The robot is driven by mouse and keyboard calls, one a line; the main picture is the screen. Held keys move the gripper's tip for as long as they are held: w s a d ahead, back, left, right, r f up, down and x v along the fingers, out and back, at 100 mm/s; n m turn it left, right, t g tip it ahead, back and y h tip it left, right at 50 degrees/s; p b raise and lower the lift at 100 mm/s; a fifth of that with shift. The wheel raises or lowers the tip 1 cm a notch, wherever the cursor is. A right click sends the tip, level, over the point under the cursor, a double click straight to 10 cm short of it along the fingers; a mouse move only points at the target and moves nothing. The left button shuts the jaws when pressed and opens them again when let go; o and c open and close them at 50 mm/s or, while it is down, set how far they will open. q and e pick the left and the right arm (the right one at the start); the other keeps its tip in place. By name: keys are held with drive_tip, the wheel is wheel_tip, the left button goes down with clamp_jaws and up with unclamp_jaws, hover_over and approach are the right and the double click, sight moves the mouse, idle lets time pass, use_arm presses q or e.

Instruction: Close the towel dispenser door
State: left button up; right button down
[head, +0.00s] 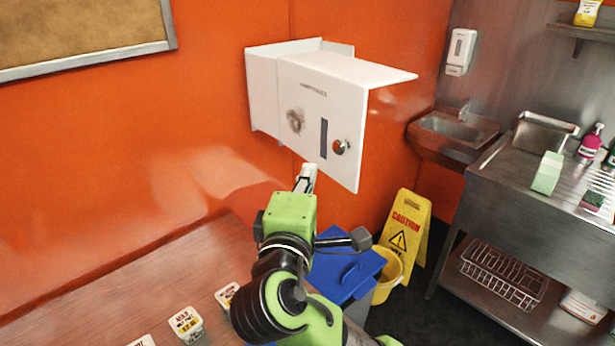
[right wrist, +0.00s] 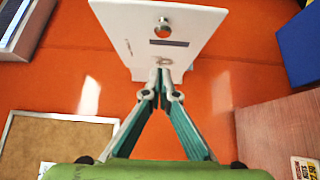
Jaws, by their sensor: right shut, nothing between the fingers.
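The white towel dispenser (head: 263,95) hangs on the orange wall in the head view. Its white door (head: 315,105) stands swung out from the box, with a round metal knob (head: 341,146) near its lower right. My right gripper (head: 307,172) is shut and empty, just below the door's lower edge in the head view. In the right wrist view the closed fingertips (right wrist: 160,78) point at the edge of the door (right wrist: 122,30), and the knob (right wrist: 162,28) shows beyond them. I cannot tell whether the fingertips touch the door. My left gripper is not in view.
A blue-lidded bin (head: 345,270), a yellow bucket (head: 390,268) and a caution sign (head: 407,228) stand below right. A wooden counter (head: 130,290) with small cartons is at lower left. A steel sink (head: 458,127) and a corkboard (head: 80,30) are on the walls.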

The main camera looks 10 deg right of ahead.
sight(332, 147)
drive_tip(key=w+d+p, duration=0.1)
drive_tip(key=w+d, duration=0.1)
drive_tip(key=w, duration=0.1)
drive_tip(key=w+d+p, duration=0.2)
drive_tip(key=w+d, duration=0.1)
drive_tip(key=shift+w+d+f, duration=0.1)
drive_tip(key=shift+w+d, duration=0.05)
drive_tip(key=shift+w, duration=0.15)
drive_tip(key=shift+w+f, duration=0.1)
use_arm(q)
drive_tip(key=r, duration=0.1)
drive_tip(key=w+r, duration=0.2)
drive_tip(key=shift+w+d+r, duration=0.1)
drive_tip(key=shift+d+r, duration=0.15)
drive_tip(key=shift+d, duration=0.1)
